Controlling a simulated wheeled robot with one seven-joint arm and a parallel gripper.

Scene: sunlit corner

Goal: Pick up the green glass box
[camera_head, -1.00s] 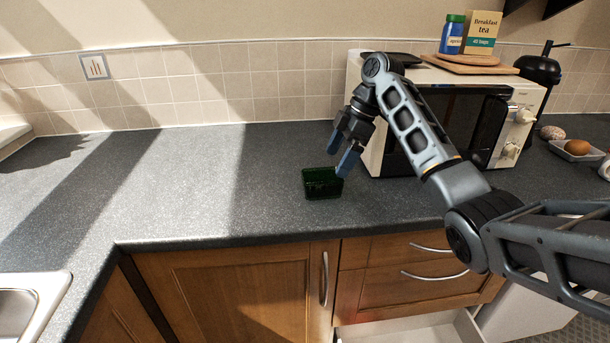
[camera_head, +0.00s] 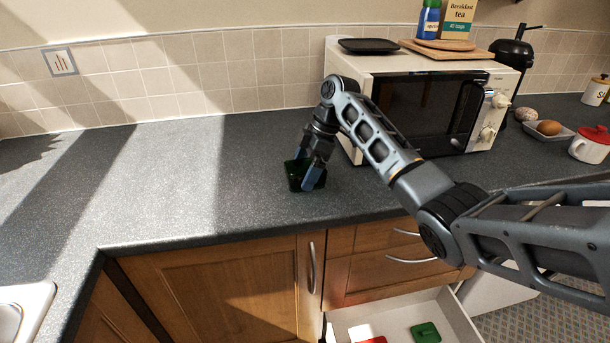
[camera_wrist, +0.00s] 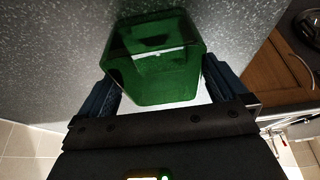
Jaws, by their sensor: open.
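The green glass box (camera_head: 292,176) stands on the grey countertop, in front of the microwave's left side. In the wrist view the green glass box (camera_wrist: 155,62) lies between the two blue fingers. My gripper (camera_head: 308,180) points down at the box, with its fingers around it at counter height. In the wrist view my gripper (camera_wrist: 160,88) is open, one finger on each side of the box. A dark gap shows by the left finger; I cannot tell whether either finger touches the glass.
A microwave (camera_head: 415,115) stands close behind and right of my gripper. An open drawer (camera_head: 385,318) below holds a red and a green thing. The countertop (camera_head: 180,190) to the left is clear. A tray with eggs (camera_head: 548,129) and a red-lidded pot (camera_head: 590,144) stand far right.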

